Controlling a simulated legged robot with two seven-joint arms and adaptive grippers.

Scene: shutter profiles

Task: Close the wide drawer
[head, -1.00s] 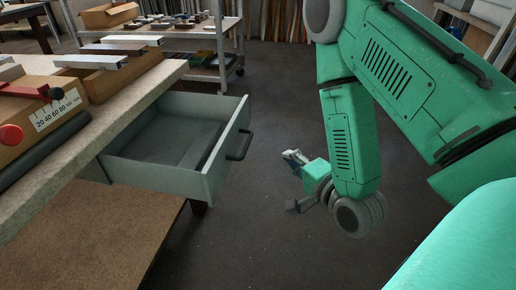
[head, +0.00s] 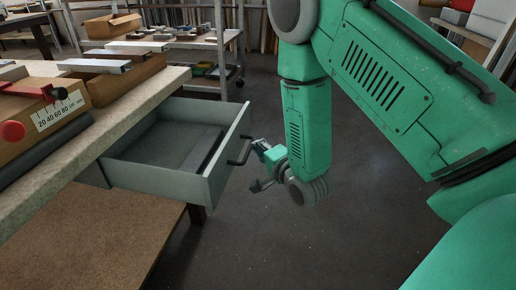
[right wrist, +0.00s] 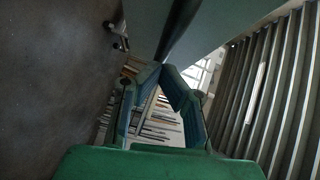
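The wide drawer (head: 170,183) is a grey open box pulled out from under the workbench in the head view. Its front panel (head: 226,158) faces right and carries a dark handle (head: 241,150). A flat dark strip lies inside the drawer. My right gripper (head: 259,146) is just right of the handle, its tips very close to it; whether they touch is hidden. In the right wrist view its two fingers (right wrist: 162,70) come together at the tips, with nothing visible held between them. My left gripper is not in view.
A lower wooden shelf (head: 100,235) is below. A wheeled rack (head: 205,60) stands behind. The dark floor right of the drawer is clear.

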